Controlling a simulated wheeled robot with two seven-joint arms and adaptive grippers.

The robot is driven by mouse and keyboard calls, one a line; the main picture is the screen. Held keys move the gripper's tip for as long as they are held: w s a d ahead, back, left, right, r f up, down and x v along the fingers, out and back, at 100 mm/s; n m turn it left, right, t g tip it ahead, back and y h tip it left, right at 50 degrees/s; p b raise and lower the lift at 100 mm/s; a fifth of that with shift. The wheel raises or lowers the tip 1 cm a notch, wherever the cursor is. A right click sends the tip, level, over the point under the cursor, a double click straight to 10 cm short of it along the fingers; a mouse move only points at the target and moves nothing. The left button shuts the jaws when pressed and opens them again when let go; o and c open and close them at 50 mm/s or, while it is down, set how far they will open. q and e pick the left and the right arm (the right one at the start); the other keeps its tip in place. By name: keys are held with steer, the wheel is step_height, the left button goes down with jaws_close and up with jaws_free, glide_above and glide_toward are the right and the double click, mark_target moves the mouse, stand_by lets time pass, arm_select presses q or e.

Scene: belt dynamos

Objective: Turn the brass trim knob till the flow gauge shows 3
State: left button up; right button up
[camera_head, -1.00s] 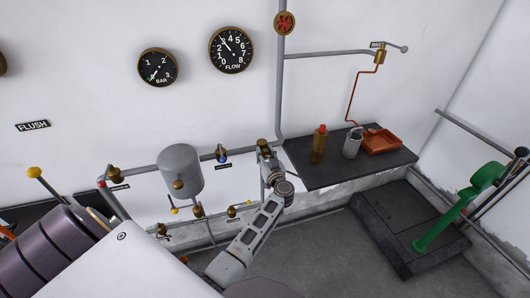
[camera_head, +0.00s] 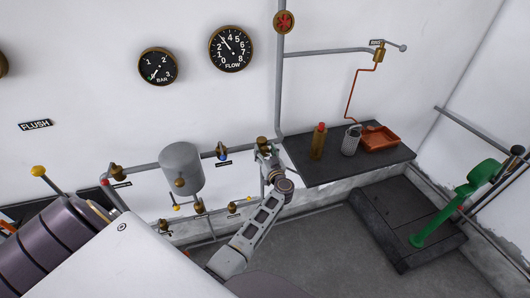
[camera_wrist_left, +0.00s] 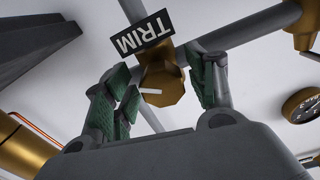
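The brass trim knob (camera_wrist_left: 162,86) is faceted and sits under the black TRIM label (camera_wrist_left: 143,36) in the left wrist view. It also shows on the wall pipe in the head view (camera_head: 263,142). My left gripper (camera_wrist_left: 160,72) is open, with green-padded fingers on both sides of the knob and gaps visible between pads and knob. In the head view my left gripper (camera_head: 268,157) is just below the knob. The flow gauge (camera_head: 231,49) has its needle pointing up and left, around 3 to 4; the exact reading is too small to tell. My right gripper is out of view.
A bar gauge (camera_head: 158,67) hangs left of the flow gauge. A grey tank (camera_head: 182,168) and a blue-marked valve (camera_head: 222,153) are left of my gripper.

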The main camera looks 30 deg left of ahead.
arm_select(q)
steer(key=shift+s, duration=0.1)
steer(key=v, duration=0.7)
steer(key=shift+d, duration=0.2)
stand_by(0.3)
stand_by(0.5)
